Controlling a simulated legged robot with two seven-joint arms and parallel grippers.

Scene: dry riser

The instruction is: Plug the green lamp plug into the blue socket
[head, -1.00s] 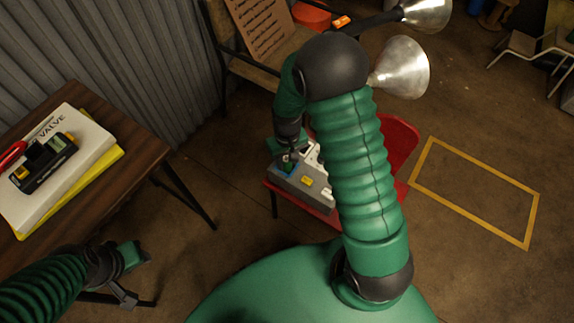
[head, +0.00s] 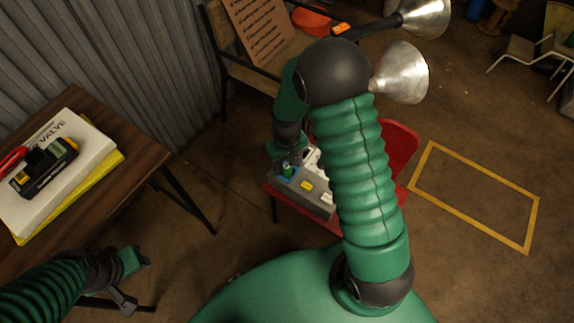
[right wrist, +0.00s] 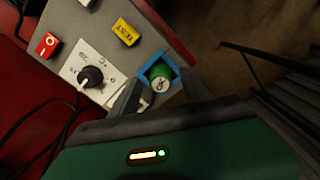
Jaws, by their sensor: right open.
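The green lamp plug (right wrist: 161,77) stands inside the blue square frame of the blue socket (right wrist: 180,72) on a grey panel box; how deep it sits I cannot tell. In the head view the plug (head: 287,170) shows small below my right gripper (head: 287,160). In the right wrist view my right gripper (right wrist: 162,92) is open, its fingers either side of the plug, apart from it at least on the right. My left gripper (head: 132,285) hangs empty at the lower left, beside the wooden table; its jaw opening is unclear.
The grey panel box (head: 318,197) rests on a red chair (head: 402,140). It carries a yellow TEST block (right wrist: 126,32), a red switch (right wrist: 47,44) and a black knob (right wrist: 91,76). A wooden table (head: 120,185) with a book stands left. Floor inside the yellow outline (head: 478,187) is clear.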

